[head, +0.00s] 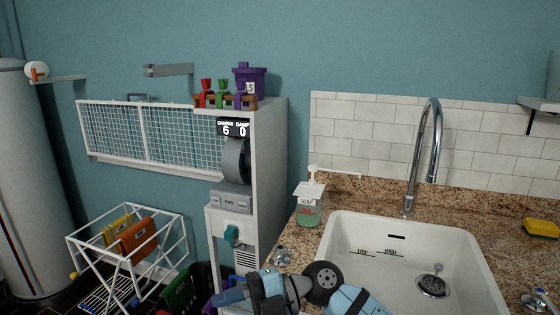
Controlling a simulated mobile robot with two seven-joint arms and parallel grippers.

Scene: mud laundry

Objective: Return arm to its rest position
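Part of one of my arms (350,299), with blue links and dark joints, shows at the bottom centre. It lies in front of the sink's left front and the counter's left edge. A round dark joint (323,282) is near its middle, and a blue part reaches left toward the white cabinet. I cannot tell which arm this is. No fingertips can be made out, and the lower part of the arm is cut off by the picture's bottom edge. No object is seen held.
A white sink (336,226) with a tall tap (435,150) is set in a granite counter. A soap bottle (309,207) stands at its left, a yellow sponge (541,228) at the right. A tall white cabinet (270,170), a white rack (180,226) and a tank (30,180) are further left.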

